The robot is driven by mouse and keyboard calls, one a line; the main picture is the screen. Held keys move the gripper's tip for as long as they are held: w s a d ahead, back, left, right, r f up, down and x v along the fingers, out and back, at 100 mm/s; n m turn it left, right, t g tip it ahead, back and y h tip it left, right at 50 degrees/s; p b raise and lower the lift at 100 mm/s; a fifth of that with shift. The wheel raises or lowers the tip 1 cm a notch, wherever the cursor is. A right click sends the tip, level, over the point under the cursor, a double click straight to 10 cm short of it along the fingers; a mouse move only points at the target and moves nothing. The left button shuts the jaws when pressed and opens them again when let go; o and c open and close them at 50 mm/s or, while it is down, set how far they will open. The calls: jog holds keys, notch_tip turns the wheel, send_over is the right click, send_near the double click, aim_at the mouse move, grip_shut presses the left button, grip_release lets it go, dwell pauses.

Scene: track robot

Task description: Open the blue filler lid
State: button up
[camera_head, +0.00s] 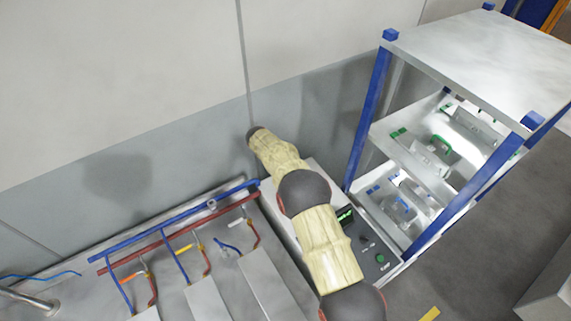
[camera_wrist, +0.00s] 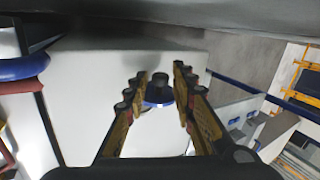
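The blue filler lid (camera_wrist: 158,101) shows in the wrist view as a blue rim under a dark round knob (camera_wrist: 160,82), on a pale box-like surface. My gripper (camera_wrist: 160,76) is open, with one finger on each side of the knob. Gaps show between the knob and both fingers, and nothing is held. The lid looks closed, but its hinge cannot be made out. In the head view my arm covers this area, and neither the lid nor my gripper can be seen there.
A rack with blue posts (camera_head: 368,117) and several loaded shelves stands to the right. Blue and red pipes (camera_head: 178,221) run along the wall at left; a blue pipe (camera_wrist: 22,68) shows in the wrist view. A control panel (camera_head: 372,250) sits beside my arm.

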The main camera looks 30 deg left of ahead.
grip_shut()
jog(key=shift+w+a+f+b, duration=0.2)
jog(key=shift+f+b, duration=0.1)
jog(key=shift+b, duration=0.6)
jog(key=shift+a+h+b, duration=0.1)
jog(key=shift+h+b, duration=0.3)
jog(key=shift+b, duration=0.35)
jog(key=shift+r+g, duration=0.1)
jog(key=shift+g, duration=0.2)
jog(key=shift+r, duration=0.1)
